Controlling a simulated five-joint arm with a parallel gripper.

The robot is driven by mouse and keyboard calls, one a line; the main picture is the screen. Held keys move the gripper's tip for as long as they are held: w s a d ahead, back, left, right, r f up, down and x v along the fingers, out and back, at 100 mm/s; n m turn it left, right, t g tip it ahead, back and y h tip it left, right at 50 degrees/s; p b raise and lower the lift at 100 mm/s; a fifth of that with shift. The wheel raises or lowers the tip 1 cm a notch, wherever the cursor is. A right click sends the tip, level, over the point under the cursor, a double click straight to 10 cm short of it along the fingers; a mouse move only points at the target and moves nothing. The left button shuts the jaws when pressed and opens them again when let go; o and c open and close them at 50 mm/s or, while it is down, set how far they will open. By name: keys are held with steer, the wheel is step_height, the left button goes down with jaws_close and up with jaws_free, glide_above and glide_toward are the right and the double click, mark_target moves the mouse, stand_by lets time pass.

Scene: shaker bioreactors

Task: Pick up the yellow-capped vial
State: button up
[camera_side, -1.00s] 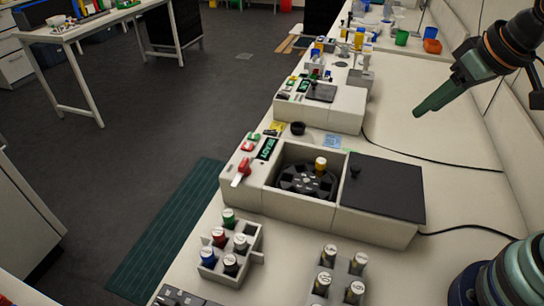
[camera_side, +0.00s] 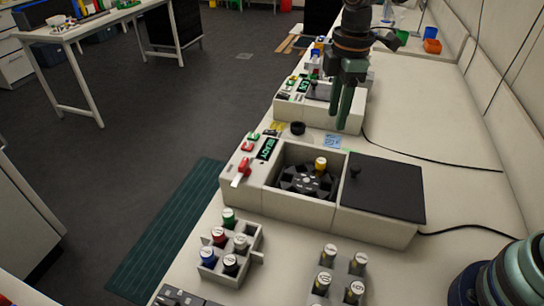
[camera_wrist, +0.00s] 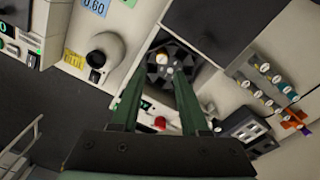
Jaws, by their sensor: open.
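The yellow-capped vial (camera_side: 321,165) stands upright in the dark round rotor (camera_side: 300,180) inside the open well of the near bioreactor (camera_side: 262,203). My gripper (camera_side: 341,127) points down, above and behind the vial in the side view, clear of it. In the wrist view its two green fingers (camera_wrist: 159,78) are apart with nothing between them.
A dark lid with a knob (camera_side: 384,187) covers the right part of the near machine. A rack of coloured-capped vials (camera_side: 257,243) and a grey rack (camera_side: 344,266) stand in front. A second machine (camera_side: 345,112) stands behind.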

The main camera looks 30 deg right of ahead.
mark_target(321, 161)
steer(key=shift+n, duration=0.6)
steer(key=f, duration=0.5)
steer(key=a+f, duration=0.1)
steer(key=f, duration=0.2)
steer(key=shift+w+f, duration=0.25)
steer(key=shift+w, duration=0.1)
steer(key=shift+s+a+f, duration=0.1)
steer(key=shift+a+f, duration=0.1)
steer(key=shift+f, duration=1.1)
steer(key=shift+a+f, duration=0.2)
steer(key=shift+f, duration=1.05)
jaws_close()
